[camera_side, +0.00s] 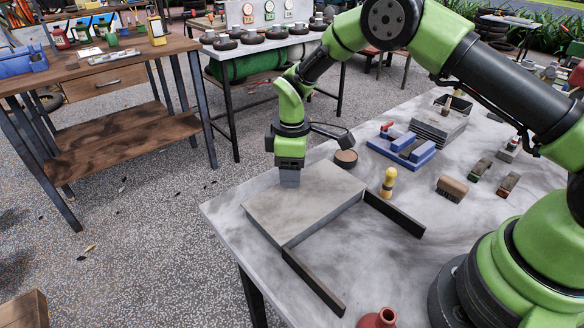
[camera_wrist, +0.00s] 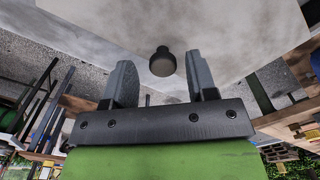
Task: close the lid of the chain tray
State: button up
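The chain tray (camera_side: 318,222) is a flat, grey, box-like shape on the marble-topped table in the side view. Its broad, flat top looks like the lid (camera_side: 310,197); I cannot tell how far the lid covers the tray. My gripper (camera_side: 289,180) points down over the far left part of this top. In the wrist view, my gripper (camera_wrist: 164,78) is open. A dark round knob (camera_wrist: 162,62) shows between its two fingers, with a gap on each side, against a pale surface. The knob is hidden in the side view. The tray's inside and any chain are not visible.
Two dark bars (camera_side: 394,213) (camera_side: 313,281) extend from the tray toward the front right. A round brown-topped pot (camera_side: 346,158), yellow handled tool (camera_side: 388,182), brush (camera_side: 452,188) and blue block set (camera_side: 402,150) stand to the right. A red bottle (camera_side: 377,318) is at the front.

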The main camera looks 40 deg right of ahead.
jog(key=shift+r, duration=0.1)
notch_tip(320, 180, up, 10)
dwell(0.4)
